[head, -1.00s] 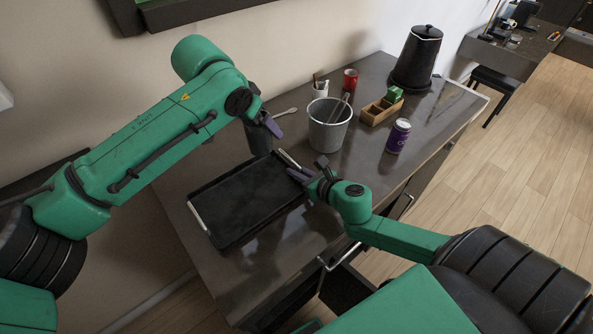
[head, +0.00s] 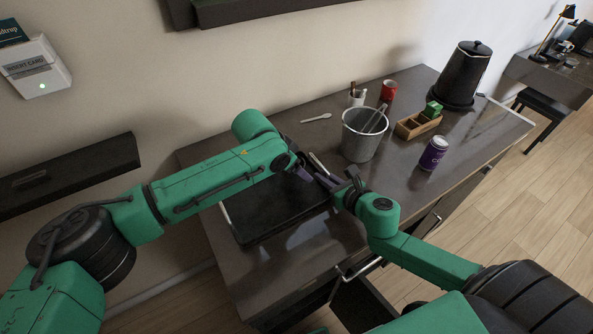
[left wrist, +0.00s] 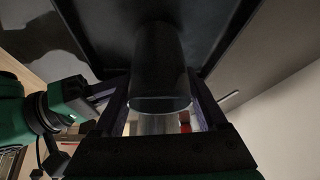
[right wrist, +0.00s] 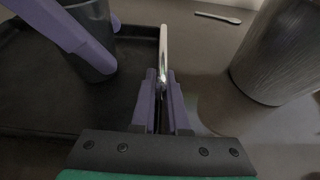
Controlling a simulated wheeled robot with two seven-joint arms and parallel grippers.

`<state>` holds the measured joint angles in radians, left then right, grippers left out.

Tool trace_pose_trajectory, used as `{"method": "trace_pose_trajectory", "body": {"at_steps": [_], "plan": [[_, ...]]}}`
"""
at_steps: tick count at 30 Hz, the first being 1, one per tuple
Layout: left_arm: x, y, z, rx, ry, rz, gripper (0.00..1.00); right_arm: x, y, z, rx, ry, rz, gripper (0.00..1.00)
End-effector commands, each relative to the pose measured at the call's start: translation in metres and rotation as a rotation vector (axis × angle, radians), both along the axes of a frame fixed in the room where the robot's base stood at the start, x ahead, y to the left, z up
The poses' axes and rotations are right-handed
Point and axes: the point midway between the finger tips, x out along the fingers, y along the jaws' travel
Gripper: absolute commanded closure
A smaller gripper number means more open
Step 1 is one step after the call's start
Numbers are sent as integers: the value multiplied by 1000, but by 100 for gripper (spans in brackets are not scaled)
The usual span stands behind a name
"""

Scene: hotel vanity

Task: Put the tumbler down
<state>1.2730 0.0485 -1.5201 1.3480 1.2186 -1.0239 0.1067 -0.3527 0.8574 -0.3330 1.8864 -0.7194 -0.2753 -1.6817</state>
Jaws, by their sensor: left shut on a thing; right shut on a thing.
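The tumbler, a dark see-through glass, shows in the left wrist view (left wrist: 158,70) between the fingers of my left gripper (left wrist: 165,112). My left gripper (head: 303,172) is shut on it, over the right part of the black tray (head: 262,226). In the right wrist view the tumbler (right wrist: 98,50) looks upright, inside the tray's rim; I cannot tell whether its base touches the tray.
A grey ice bucket (head: 360,140) with tongs stands just right of the tray. An open drawer (head: 362,300) juts out at the front.

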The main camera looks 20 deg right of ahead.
Motion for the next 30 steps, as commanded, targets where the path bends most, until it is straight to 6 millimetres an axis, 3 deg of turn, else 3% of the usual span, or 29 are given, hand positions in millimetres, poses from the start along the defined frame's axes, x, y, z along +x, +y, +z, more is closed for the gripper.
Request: {"method": "trace_pose_trajectory", "body": {"at_steps": [10,11,12,23,30], "plan": [[0,0,-10,-2,-1,0,94,0,0,0,0,-1,0,100],[0,0,-10,-1,-1,0,18,0,0,0,0,-1,0,100],[0,0,-10,0,-2,0,3,0,0,0,0,-1,0,100],[-1,4,0,-1,-2,0,0,0,0,0,0,-1,0,100],[-11,33,54,-3,-5,1,0,0,0,0,0,-1,-1,100]]}}
